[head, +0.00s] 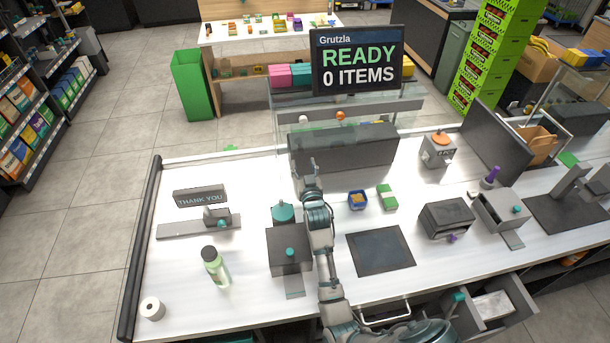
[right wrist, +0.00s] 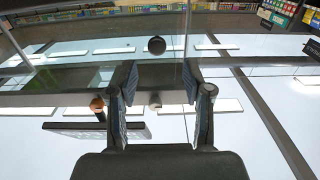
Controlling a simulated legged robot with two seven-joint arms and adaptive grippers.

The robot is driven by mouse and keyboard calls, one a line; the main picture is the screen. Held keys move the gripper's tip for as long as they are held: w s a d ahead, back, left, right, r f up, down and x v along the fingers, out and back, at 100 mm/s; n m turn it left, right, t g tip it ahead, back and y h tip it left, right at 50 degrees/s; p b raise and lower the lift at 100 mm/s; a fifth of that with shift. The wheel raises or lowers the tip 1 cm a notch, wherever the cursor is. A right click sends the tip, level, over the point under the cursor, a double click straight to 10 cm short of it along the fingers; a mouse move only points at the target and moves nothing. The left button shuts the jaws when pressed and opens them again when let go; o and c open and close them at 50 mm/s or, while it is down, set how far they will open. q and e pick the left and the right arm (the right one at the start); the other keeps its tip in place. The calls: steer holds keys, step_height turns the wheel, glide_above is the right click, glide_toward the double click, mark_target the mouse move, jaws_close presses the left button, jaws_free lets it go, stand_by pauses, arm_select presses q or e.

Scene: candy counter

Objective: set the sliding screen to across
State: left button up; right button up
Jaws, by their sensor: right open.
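A clear pane that looks like the sliding screen (head: 284,116) stands at the far edge of the white counter, behind a long dark grey block (head: 350,150). Its exact edges and position are hard to tell through the glass. My right gripper (head: 303,168) reaches over the counter to the left end of the dark block, open and with nothing visible in it. In the right wrist view its two fingers (right wrist: 158,84) are spread apart, with clear glass beyond them. I cannot tell whether they touch the glass. My left gripper is not in view.
A READY display (head: 358,62) rises behind the counter. Below my right arm are a grey box with a teal knob (head: 290,252), a dark mat (head: 380,250), a blue tub (head: 357,200) and a green pack (head: 387,197).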

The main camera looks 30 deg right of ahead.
steer(key=v, duration=0.2)
steer(key=a+v, duration=0.1)
steer(key=v, duration=0.2)
steer(key=shift+a, duration=0.15)
steer(key=shift+d, duration=0.3)
